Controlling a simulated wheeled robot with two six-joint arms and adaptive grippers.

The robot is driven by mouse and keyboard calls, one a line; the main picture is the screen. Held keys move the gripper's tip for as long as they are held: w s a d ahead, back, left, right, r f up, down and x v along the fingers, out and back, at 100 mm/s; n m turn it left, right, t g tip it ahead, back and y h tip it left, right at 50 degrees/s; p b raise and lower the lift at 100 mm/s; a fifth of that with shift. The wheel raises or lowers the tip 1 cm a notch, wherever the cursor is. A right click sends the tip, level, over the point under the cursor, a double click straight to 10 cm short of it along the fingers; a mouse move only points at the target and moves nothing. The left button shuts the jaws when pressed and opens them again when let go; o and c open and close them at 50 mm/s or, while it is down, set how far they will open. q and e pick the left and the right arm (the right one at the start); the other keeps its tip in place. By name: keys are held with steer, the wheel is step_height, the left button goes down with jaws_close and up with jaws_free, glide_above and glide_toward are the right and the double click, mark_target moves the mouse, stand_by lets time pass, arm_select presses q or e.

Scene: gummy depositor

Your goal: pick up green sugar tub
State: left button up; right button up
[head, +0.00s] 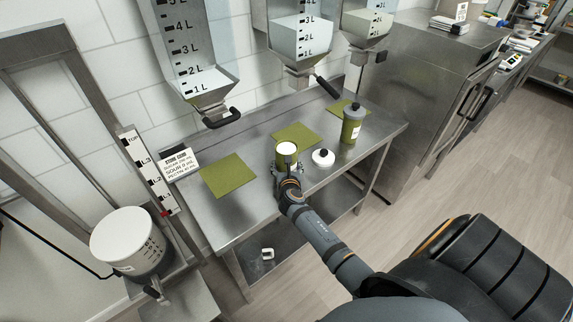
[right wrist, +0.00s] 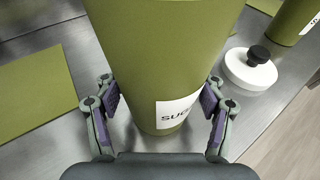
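The green sugar tub (head: 287,158) stands at the front edge of the steel table, its round top pale in the head view. In the right wrist view the tub (right wrist: 165,60) fills the middle, with a white label starting "SU". My right gripper (head: 288,178) is at its near side, low on the tub. In the right wrist view the gripper (right wrist: 161,98) has one finger pad on each side of the tub, very close to its wall. I cannot tell whether both pads press on it. My left gripper is out of view.
A white lid with a black knob (head: 323,158) lies right of the tub. Another green container (head: 352,125) stands further right. Green mats (head: 228,175) lie on the table (head: 215,213). Hoppers with handles hang above the back. A white bucket (head: 128,238) is at left.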

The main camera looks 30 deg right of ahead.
mark_target(296, 154)
steer(key=c, duration=0.9)
steer(key=shift+r, duration=0.15)
steer(key=shift+w+r, duration=0.1)
steer(key=shift+r, duration=0.15)
step_height(296, 154, up, 2)
steer(key=shift+r+p, duration=0.2)
steer(key=shift+p, duration=0.4)
steer(key=s+r, duration=0.1)
steer(key=r, duration=0.1)
steer(key=s+r, duration=0.1)
steer(key=s, duration=0.1)
steer(key=s+r, duration=0.1)
steer(key=r, duration=0.1)
steer(key=shift+s+d+r+p, duration=0.3)
steer(key=shift+p, duration=0.1)
steer(key=s+d+r, duration=0.1)
steer(key=s+r, duration=0.3)
steer(key=s, duration=0.5)
steer(key=shift+s+r+b, duration=0.15)
steer(key=shift+s+b, duration=0.05)
steer(key=shift+b, duration=0.15)
